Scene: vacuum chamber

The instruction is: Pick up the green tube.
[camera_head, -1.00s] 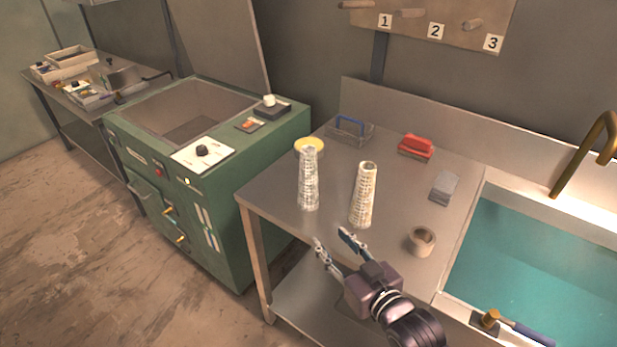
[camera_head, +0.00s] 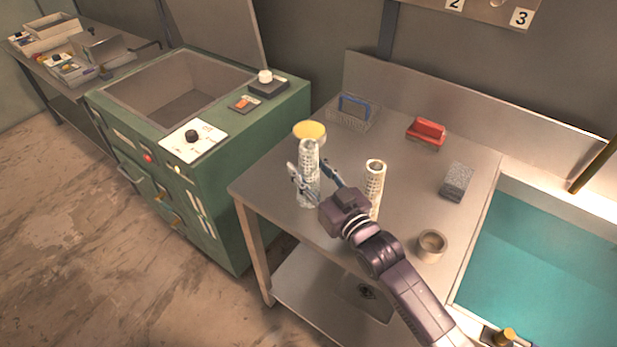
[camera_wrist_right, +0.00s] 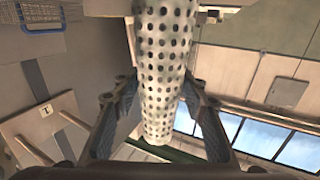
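Two tall perforated tubes stand upright on the steel worktable (camera_head: 270,188). The left one is pale grey-white (camera_head: 309,154); the right one is cream (camera_head: 375,176). Neither looks clearly green in this light. My right gripper (camera_head: 309,170) is open at the left tube, with one finger on each side of it. In the right wrist view the pale tube (camera_wrist_right: 162,65) runs between the spread fingers (camera_wrist_right: 158,82), with a gap visible on the left side. My left gripper is not in view.
A yellow-topped round container (camera_head: 310,131) stands just behind the left tube. A wire basket (camera_head: 352,113), red brush (camera_head: 427,132), grey block (camera_head: 456,181) and tape roll (camera_head: 431,246) are on the table. A green machine (camera_head: 225,145) stands left; a water-filled sink (camera_head: 540,270) lies right.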

